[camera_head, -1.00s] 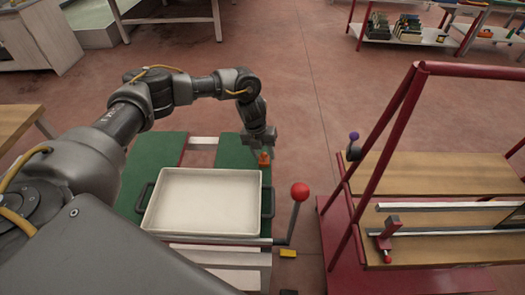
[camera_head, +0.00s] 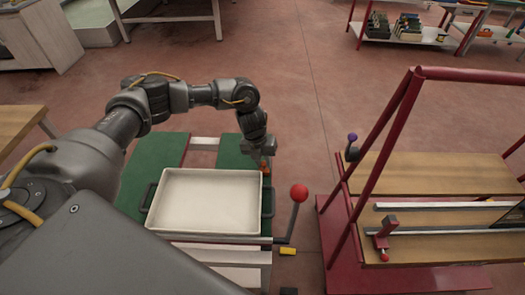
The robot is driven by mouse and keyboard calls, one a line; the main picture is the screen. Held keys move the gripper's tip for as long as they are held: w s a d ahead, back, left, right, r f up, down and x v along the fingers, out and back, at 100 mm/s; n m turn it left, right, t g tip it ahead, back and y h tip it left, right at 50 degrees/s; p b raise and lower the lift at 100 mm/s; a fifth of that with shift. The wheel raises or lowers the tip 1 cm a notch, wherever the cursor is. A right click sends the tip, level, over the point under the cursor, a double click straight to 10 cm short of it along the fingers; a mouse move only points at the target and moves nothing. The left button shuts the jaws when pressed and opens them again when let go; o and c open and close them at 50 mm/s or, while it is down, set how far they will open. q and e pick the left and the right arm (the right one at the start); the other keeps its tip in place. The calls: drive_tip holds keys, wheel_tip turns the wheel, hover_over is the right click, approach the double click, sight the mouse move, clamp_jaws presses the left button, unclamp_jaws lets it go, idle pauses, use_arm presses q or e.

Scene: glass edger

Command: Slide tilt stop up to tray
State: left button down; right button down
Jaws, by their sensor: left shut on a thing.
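A white rectangular tray (camera_head: 208,203) with dark side handles lies on a green-topped table (camera_head: 160,155). The tilt stop (camera_head: 264,165), a small orange-red piece, stands by the tray's far right corner. My left gripper (camera_head: 262,158) reaches down from above and is shut on the tilt stop. The fingers hide part of it, and I cannot tell whether it touches the tray. My right gripper is not in view.
A lever with a red ball knob (camera_head: 299,193) rises at the table's near right. A red-framed rack (camera_head: 401,120) with wooden shelves stands to the right.

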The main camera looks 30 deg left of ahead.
use_arm(q)
drive_tip(key=shift+s+d, duration=0.1)
drive_tip(key=shift+s, duration=0.15)
drive_tip(key=c, duration=1.2)
unclamp_jaws()
drive_tip(key=shift+w+r, duration=0.1)
drive_tip(key=shift+r, duration=0.4)
wheel_tip(320, 180, up, 10)
drive_tip(key=a+b, duration=0.2)
drive_tip(key=shift+s+f, duration=0.2)
drive_tip(key=shift+s, duration=0.15)
